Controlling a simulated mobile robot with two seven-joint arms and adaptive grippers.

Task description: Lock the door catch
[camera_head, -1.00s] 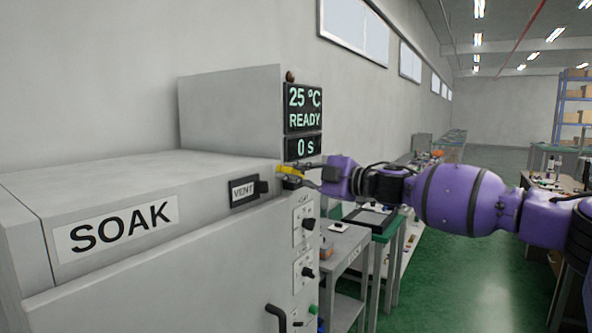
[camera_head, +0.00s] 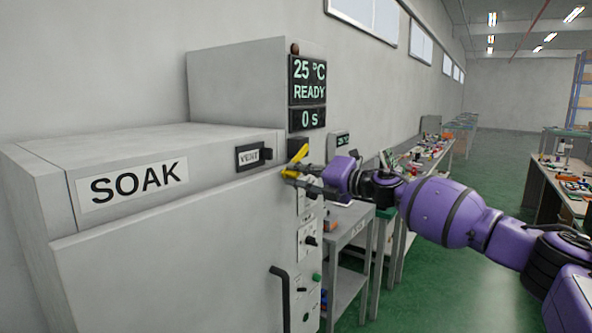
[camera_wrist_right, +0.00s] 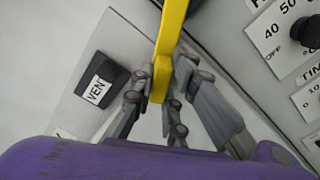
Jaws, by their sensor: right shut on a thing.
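The yellow door catch (camera_head: 299,156) is on the front upper corner of the grey SOAK oven, beside the top edge of its door (camera_head: 170,255). Its free part slants upward to the right. In the right wrist view the yellow bar (camera_wrist_right: 172,35) runs down between my fingers. My right gripper (camera_head: 292,175) is shut on the catch's lower end, and its fingers show on both sides of the bar in the wrist view (camera_wrist_right: 160,92). The catch's seat is partly hidden by the fingers. My left gripper is not in view.
A dark VENT slider (camera_head: 253,156) is left of the catch. A dark door handle (camera_head: 283,292) and a knob panel (camera_head: 308,240) are below. The display (camera_head: 307,80) is above. A grey side table (camera_head: 348,225) stands to the right; green floor beyond is open.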

